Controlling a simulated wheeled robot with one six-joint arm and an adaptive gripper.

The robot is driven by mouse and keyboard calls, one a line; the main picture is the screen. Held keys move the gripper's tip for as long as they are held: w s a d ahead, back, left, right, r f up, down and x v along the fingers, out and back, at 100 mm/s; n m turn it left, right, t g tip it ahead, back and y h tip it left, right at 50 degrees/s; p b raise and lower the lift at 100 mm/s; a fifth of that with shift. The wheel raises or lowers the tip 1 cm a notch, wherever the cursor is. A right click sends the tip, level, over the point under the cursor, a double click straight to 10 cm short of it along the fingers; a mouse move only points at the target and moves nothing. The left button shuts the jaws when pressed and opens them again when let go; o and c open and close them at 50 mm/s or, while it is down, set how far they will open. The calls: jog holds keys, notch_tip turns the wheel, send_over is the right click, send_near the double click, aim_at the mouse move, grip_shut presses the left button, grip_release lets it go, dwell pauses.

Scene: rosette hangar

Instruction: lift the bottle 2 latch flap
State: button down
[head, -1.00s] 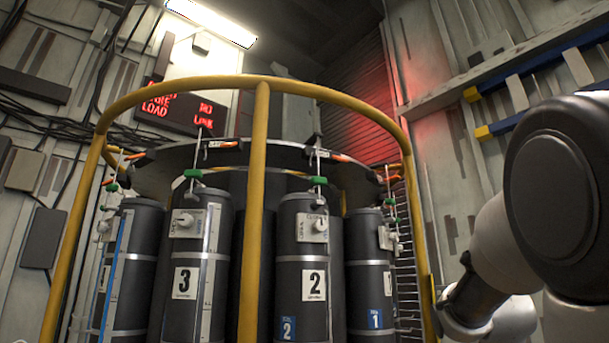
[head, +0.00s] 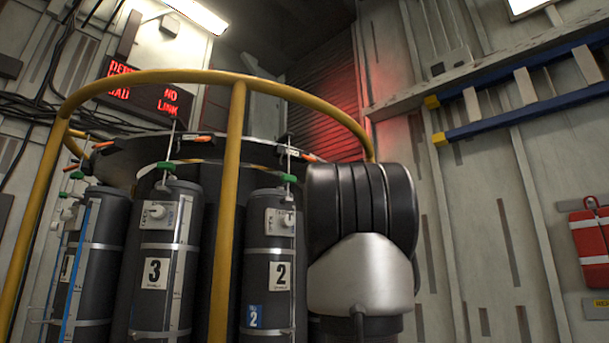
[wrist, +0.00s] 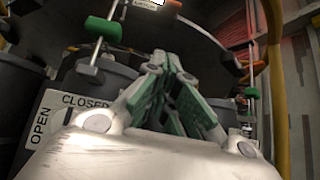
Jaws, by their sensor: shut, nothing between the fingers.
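Bottle 2 (head: 268,290) is a dark upright cylinder with a white "2" label. Its white valve plate (head: 283,222) is near the top. A rod with a green piece (head: 288,178) rises above it to an orange-tipped flap (head: 292,153) at the ring, which looks lowered. In the wrist view my gripper (wrist: 163,62) is shut and empty, its green-padded fingers together. Left of it are an OPEN/CLOSED plate (wrist: 75,105) and a green piece on a rod (wrist: 102,28); I cannot tell for certain whose bottle they belong to. My arm hides bottle 1 in the head view.
A yellow guard rail (head: 228,210) surrounds the rack, with one post in front between bottle 3 (head: 155,285) and bottle 2. A yellow post also stands right in the wrist view (wrist: 277,90). A red sign (head: 168,103) hangs behind. A red case (head: 590,238) is on the right wall.

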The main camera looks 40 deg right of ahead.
aim_at(309, 158)
dwell(0.4)
jog(key=w+d+r, duration=0.1)
jog(key=w+r, duration=0.3)
jog(key=r, duration=0.6)
jog(key=shift+w+r, duration=0.15)
jog(key=shift+r, duration=0.2)
jog(key=shift+s+r+g, duration=0.15)
jog(key=shift+s+g, duration=0.05)
jog(key=shift+g, duration=0.2)
